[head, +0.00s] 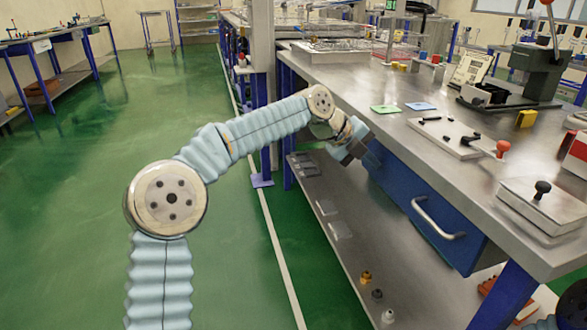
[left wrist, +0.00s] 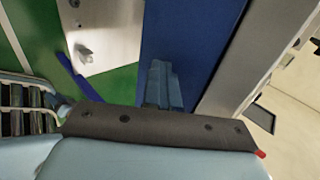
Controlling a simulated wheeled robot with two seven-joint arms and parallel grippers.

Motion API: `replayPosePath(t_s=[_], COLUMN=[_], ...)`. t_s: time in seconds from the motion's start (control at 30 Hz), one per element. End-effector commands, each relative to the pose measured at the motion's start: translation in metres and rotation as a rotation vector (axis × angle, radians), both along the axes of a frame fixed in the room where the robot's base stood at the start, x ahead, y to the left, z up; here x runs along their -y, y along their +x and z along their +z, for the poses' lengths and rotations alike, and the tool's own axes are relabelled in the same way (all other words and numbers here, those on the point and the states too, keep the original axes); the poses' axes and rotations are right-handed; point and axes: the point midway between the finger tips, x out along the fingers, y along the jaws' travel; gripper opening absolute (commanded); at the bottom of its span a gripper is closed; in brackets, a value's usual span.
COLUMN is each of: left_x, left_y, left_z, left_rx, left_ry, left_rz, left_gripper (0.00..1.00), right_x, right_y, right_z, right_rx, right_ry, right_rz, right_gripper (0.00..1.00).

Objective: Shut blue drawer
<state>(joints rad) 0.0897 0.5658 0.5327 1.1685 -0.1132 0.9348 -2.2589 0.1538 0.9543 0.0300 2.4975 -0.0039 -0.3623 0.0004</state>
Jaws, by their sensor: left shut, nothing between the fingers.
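The blue drawer (head: 405,190) is under the near edge of the steel workbench, with a curved silver handle (head: 437,222) on its front. Its top edge runs close beneath the bench top; I cannot tell whether a small gap stays open. My left gripper (head: 352,148) is at the far left end of the drawer front, shut and empty. In the left wrist view the shut fingers (left wrist: 163,85) lie over a blue panel (left wrist: 205,45), which looks like the drawer front. Contact cannot be told. My right gripper is not in view.
The steel bench top (head: 370,85) carries a lidded metal box (head: 545,205), a plate with a red knob (head: 455,140) and a dark press (head: 535,75). A lower shelf (head: 340,215) holds small knobbed parts. The green floor at left is clear.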

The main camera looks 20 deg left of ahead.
Motion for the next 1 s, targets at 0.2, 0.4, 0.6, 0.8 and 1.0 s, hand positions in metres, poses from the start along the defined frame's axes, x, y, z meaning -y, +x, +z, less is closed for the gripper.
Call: replayPosePath(t_s=[0.2,0.4,0.6,0.8,1.0], left_x=[-0.028,-0.058,-0.077,-0.075,-0.048], left_y=[-0.019,-0.041,-0.055,-0.048,-0.024], left_z=[0.036,0.068,0.088,0.061,-0.076], left_rx=[0.015,0.011,0.007,-0.076,-0.408], left_ry=[-0.006,-0.003,-0.001,-0.035,-0.174], left_rz=[0.005,0.005,0.003,0.072,0.393], left_gripper=[0.00,0.00,0.00,0.00,0.00], right_x=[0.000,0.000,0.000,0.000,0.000], right_y=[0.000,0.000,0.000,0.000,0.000], right_z=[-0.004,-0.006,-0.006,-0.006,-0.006], right_rx=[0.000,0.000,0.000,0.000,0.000], right_ry=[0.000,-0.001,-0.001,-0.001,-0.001], right_rz=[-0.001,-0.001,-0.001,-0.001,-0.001], right_gripper=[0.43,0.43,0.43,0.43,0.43])
